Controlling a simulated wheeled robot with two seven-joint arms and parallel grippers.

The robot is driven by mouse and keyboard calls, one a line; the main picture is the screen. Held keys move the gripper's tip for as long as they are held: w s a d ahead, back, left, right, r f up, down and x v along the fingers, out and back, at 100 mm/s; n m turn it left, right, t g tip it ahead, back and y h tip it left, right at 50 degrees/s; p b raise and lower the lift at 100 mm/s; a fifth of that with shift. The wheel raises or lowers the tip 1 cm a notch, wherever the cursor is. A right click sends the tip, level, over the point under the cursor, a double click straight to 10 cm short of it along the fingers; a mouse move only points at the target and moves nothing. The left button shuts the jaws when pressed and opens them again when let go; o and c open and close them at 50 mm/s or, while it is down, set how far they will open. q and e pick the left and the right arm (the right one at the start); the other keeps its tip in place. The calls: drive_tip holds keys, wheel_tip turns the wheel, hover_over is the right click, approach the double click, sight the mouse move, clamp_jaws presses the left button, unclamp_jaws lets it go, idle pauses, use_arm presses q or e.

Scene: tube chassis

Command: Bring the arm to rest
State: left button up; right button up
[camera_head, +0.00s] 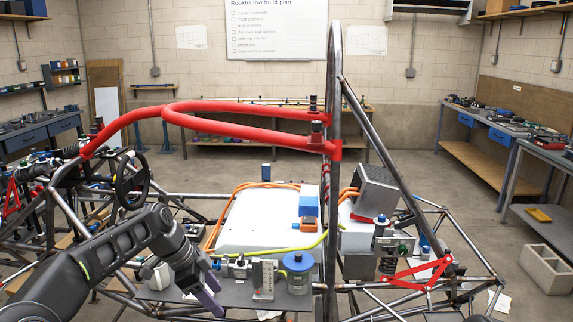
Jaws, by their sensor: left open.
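My left arm (85,268) comes in from the lower left, dark grey. My left gripper (211,292) points down and to the right, with its grey-purple fingers open. No object shows between the fingers. My right gripper is not in view.
The chassis has red upper tubes (240,107) and a tall grey hoop (334,200). The plate carries a blue-lidded jar (297,275) and a labelled block (264,280). A steering wheel (131,181) is behind my arm. Workbenches (500,120) line the walls.

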use_arm(q)
drive_tip(key=w+d+f+n+t, duration=0.2)
drive_tip(key=d+f+n, duration=0.3)
drive_tip(key=f, duration=0.4)
drive_tip(key=s+d+f+n, duration=0.2)
drive_tip(key=s+f+n, duration=0.2)
drive_tip(key=f, duration=0.3)
drive_tip(key=s+d+f+n, duration=0.1)
drive_tip(key=s+f+n, duration=0.25)
drive_tip(key=f, duration=0.45)
drive_tip(key=s+f+n+g, duration=0.1)
drive_tip(key=s+f, duration=0.3)
drive_tip(key=s, duration=0.6)
drive_tip(key=s+d+f+n+g+b, duration=0.1)
drive_tip(key=s+f, duration=0.4)
drive_tip(key=s, duration=0.6)
drive_tip(key=s+f+n+g, duration=0.1)
drive_tip(key=s+f, duration=0.4)
drive_tip(key=s, duration=0.5)
drive_tip(key=shift+s+d+n+y, duration=0.15)
drive_tip(key=shift+d+n+y, duration=0.2)
drive_tip(key=shift+n, duration=0.5)
